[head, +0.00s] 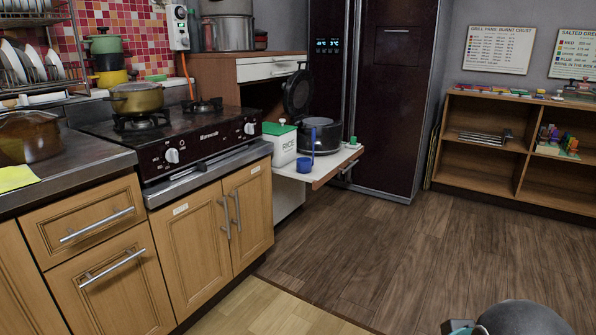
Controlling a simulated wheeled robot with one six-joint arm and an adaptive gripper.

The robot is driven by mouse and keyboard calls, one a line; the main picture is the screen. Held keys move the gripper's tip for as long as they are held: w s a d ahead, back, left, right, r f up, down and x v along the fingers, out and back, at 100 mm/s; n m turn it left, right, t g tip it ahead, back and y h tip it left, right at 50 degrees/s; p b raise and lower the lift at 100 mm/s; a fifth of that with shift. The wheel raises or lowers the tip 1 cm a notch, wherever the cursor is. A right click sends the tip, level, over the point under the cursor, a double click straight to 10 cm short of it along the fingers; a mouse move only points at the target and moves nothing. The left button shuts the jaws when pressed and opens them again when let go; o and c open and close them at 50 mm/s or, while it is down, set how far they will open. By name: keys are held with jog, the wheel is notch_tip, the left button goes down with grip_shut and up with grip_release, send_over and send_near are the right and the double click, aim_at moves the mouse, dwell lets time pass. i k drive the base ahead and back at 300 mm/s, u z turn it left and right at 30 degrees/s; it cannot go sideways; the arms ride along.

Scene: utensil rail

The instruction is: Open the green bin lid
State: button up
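The green lid (279,128) lies flat and shut on top of a white bin (281,148) marked RICE. The bin stands at the left of the pull-out shelf (338,167), beside the stove counter. The lid has a small light handle or knob on top. My gripper is not in view; only a rounded grey and teal part of my own arm shows at the bottom right corner, far from the bin.
A dark rice cooker (319,135) with its lid raised stands right of the bin. A blue cup (304,164) with something upright in or behind it is at the shelf's front edge. A small green-topped item (353,142) sits at right. The wooden floor (400,240) in front is clear.

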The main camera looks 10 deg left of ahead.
aim_at(274, 129)
jog(key=u, duration=0.45)
jog(key=i, duration=3.1)
jog(key=u, duration=0.2)
